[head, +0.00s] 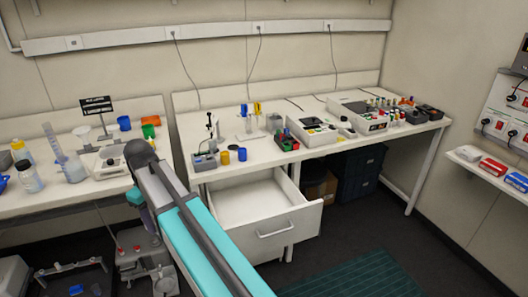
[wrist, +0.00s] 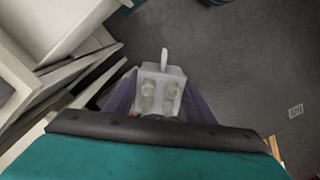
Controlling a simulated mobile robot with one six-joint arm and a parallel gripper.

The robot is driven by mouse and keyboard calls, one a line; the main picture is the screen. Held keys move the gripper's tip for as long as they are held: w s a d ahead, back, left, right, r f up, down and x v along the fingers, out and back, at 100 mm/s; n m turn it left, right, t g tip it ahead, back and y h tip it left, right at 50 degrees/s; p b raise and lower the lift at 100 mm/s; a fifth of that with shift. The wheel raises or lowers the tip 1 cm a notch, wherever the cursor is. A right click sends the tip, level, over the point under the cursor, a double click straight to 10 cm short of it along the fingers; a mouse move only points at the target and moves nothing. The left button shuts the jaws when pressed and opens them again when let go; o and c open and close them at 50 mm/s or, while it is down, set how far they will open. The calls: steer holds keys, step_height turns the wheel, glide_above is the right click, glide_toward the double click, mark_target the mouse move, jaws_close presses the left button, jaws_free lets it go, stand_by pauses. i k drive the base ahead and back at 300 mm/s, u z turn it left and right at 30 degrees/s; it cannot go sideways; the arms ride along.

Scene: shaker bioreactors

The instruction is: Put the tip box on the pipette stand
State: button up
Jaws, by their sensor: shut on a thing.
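My gripper (wrist: 163,92) shows in the wrist view beyond the teal arm cover, as a pale grey part with two round spots. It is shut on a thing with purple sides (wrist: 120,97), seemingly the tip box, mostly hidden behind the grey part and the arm. The pipette stand (head: 249,134) is on the right bench, toward the back, with blue and yellow-topped pipettes. It is well apart from my gripper.
A drawer (head: 262,226) stands open under the right bench, beside my arm. Blue and yellow cups (head: 241,154) and a tube rack (head: 286,141) are near the stand. The left bench holds bottles, a cylinder and a sign (head: 97,105). Floor in front of the right bench is open.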

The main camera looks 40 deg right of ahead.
mark_target(263, 153)
steer(key=u, duration=0.05)
steer(key=i, duration=1)
steer(key=z, duration=0.05)
